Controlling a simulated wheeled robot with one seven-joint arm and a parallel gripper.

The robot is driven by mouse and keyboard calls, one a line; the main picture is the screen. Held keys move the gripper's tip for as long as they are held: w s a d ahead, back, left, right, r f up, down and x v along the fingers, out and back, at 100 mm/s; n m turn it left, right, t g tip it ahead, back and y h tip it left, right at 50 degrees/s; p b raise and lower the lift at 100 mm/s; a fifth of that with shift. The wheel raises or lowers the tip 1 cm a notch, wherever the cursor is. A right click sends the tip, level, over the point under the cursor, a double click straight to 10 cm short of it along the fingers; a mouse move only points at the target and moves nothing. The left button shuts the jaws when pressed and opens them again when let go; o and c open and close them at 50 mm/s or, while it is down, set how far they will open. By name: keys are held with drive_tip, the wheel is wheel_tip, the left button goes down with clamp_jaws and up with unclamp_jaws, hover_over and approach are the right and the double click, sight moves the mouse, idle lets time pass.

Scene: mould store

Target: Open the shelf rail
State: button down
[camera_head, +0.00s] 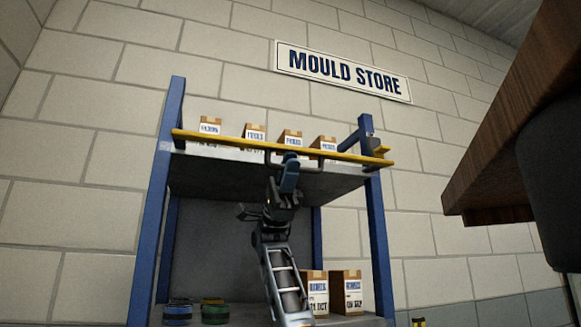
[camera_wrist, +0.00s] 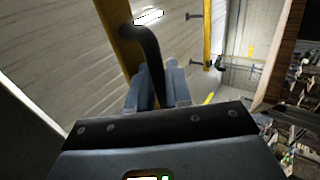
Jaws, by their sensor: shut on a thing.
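The yellow shelf rail (camera_head: 225,137) runs across the front of the upper shelf, from the left blue post to a little past the right one. In the wrist view the rail (camera_wrist: 122,38) carries a dark, bent handle (camera_wrist: 151,52). My gripper (camera_head: 289,172) is raised at the middle of the rail from below. In the wrist view its fingers (camera_wrist: 158,88) are closed on the handle, one on each side. The far part of the handle is hidden by the fingers. In the head view the arm covers part of the shelf front.
Several small cartons (camera_head: 291,140) stand behind the rail on the upper shelf (camera_head: 225,165). Larger cartons (camera_head: 346,292) and round blue and green items (camera_head: 178,312) are on the lower level. A dark wooden overhang (camera_head: 510,120) juts in at right.

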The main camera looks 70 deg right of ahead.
drive_tip(key=shift+w+d+f, duration=0.2)
drive_tip(key=shift+d+f, duration=0.05)
drive_tip(key=shift+f, duration=0.35)
drive_tip(key=c, duration=1.2)
unclamp_jaws()
drive_tip(key=shift+r, duration=0.1)
drive_tip(key=shift+c, duration=0.2)
drive_tip(key=shift+w+r, duration=0.1)
drive_tip(key=shift+r, duration=0.05)
